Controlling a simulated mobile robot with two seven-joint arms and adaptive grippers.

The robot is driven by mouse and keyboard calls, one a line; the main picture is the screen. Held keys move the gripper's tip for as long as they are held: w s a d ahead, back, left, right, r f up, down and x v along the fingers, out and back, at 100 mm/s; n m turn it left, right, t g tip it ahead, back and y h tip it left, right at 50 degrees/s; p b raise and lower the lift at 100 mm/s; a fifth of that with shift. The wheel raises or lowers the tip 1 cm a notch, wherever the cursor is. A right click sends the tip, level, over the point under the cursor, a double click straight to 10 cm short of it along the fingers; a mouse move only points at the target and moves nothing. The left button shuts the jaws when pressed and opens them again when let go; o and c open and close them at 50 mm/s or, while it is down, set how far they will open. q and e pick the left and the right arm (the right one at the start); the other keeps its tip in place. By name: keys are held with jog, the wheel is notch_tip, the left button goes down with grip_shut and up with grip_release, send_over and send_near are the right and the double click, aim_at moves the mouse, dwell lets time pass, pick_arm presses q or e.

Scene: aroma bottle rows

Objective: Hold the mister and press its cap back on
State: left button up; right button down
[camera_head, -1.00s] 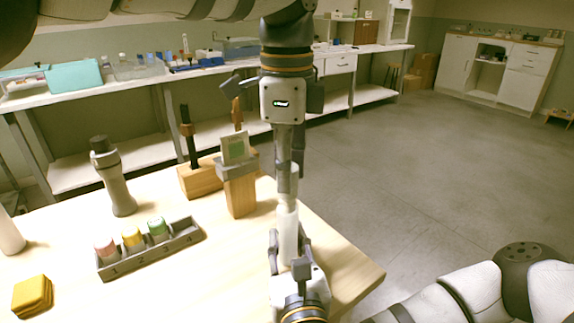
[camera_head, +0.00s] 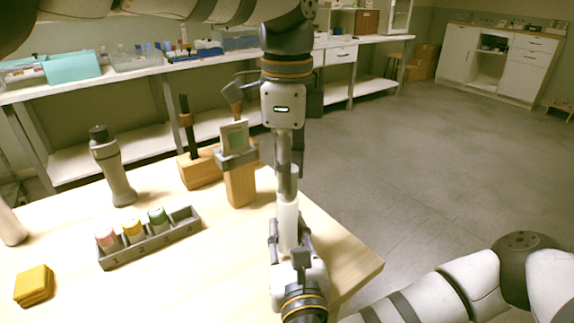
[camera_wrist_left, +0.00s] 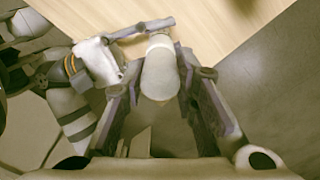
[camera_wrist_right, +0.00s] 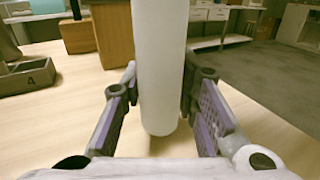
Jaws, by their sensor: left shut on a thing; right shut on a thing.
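The white mister (camera_head: 287,228) stands upright over the table's right part. My right gripper (camera_head: 288,250) is shut around its lower body. The right wrist view shows the white body (camera_wrist_right: 160,70) between both fingers, its lower end just above or on the table; I cannot tell which. My left gripper (camera_head: 286,180) points straight down above it, shut on the pale cap (camera_head: 292,186). In the left wrist view the rounded cap (camera_wrist_left: 160,75) sits between the fingers, in line with the mister. Whether the cap is fully seated is hidden.
A grey numbered rack (camera_head: 150,245) holds pink, yellow and green-capped bottles; its slot 4 is empty. A wooden stand with a small display (camera_head: 238,180), a grey flask-like device (camera_head: 113,170) and yellow pads (camera_head: 34,286) stand around. The table's front middle is clear.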

pick_arm(q)
jog(key=shift+f, duration=0.45)
jog(key=o, duration=0.8)
notch_tip(320, 180, up, 12)
jog(key=shift+f, duration=0.1)
pick_arm(e)
jog(key=c, duration=1.2)
grip_release()
jog(key=shift+s, duration=0.1)
